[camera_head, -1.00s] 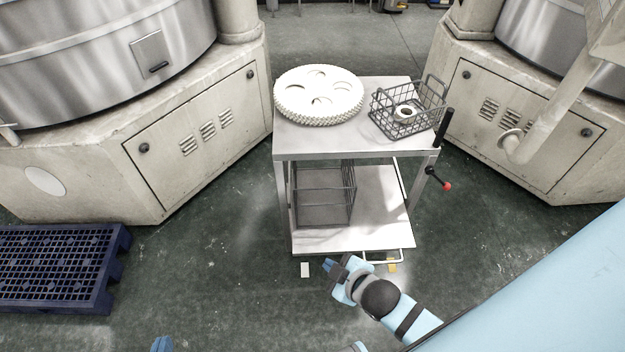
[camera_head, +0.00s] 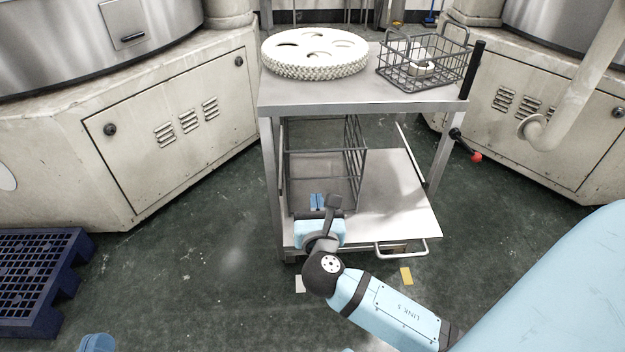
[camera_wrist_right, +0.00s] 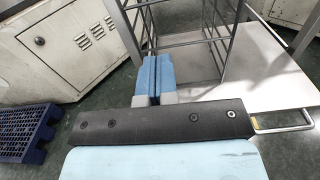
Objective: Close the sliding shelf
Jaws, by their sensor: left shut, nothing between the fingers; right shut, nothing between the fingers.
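The sliding shelf (camera_head: 395,215) is the flat lower board of a metal cart. It is slid out toward me, with its bar handle (camera_head: 403,250) at the front edge. In the right wrist view the shelf (camera_wrist_right: 258,62) and its handle (camera_wrist_right: 283,124) are on the right. My right gripper (camera_head: 317,202) is over the shelf's front left part, just before a wire basket on it. Its blue fingers (camera_wrist_right: 155,78) are shut and empty; I cannot tell whether they touch the basket. My left gripper is not visible; only a blue piece shows at the bottom left.
The tall wire basket (camera_head: 355,165) stands on the shelf's left half. The cart top (camera_head: 355,97) bears a white perforated disc (camera_head: 315,55) and a small wire basket (camera_head: 422,72). Machine cabinets flank the cart. A blue pallet (camera_head: 40,275) lies at left; floor between is clear.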

